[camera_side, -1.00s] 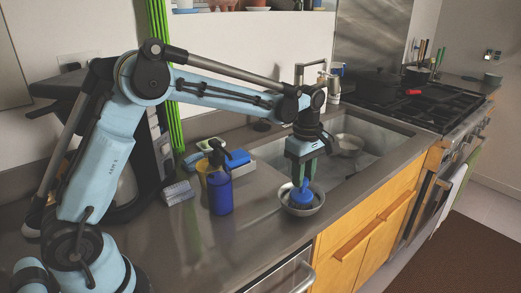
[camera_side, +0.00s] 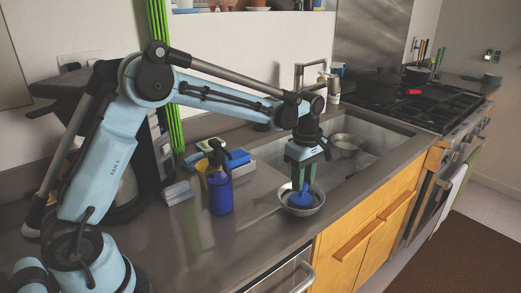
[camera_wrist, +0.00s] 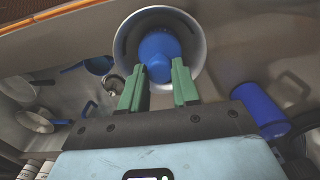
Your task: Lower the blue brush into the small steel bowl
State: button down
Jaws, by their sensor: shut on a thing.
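The blue brush (camera_side: 301,199) is upright, its lower part inside the rim of the small steel bowl (camera_side: 312,210) on the counter. My gripper (camera_side: 303,185) is above the bowl, pointing down, shut on the brush's upper part. In the wrist view, the green fingertips (camera_wrist: 159,84) are on either side of the blue brush (camera_wrist: 160,50), which lies within the round rim of the bowl (camera_wrist: 195,30). Whether the brush touches the bowl's floor is hidden by the rim.
A blue bottle (camera_side: 220,192) stands left of the bowl. A sponge-like block (camera_side: 178,192) lies farther left. The sink (camera_side: 375,158), holding a pan (camera_side: 347,142), is behind and right of the bowl. The counter's front edge is close to the bowl.

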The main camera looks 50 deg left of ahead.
jog(key=shift+f, duration=0.1)
jog(key=c, duration=0.8)
grip_release()
jog(key=shift+o, duration=0.2)
notch_tip(320, 180, up, 12)
jog(key=s+r+m+t, duration=0.2)
jog(key=s+m, duration=0.3)
jog(key=s+f+m+t, duration=0.2)
jog(key=s+f+m, duration=0.1)
jog(key=s+m, duration=0.3)
jog(key=s+f+m+t, duration=0.3)
jog(key=s+f+m, duration=0.1)
jog(key=s+m, duration=0.3)
jog(key=shift+s+a+f, duration=0.15)
jog(key=shift+s+a, duration=0.3)
jog(key=shift+s, duration=0.2)
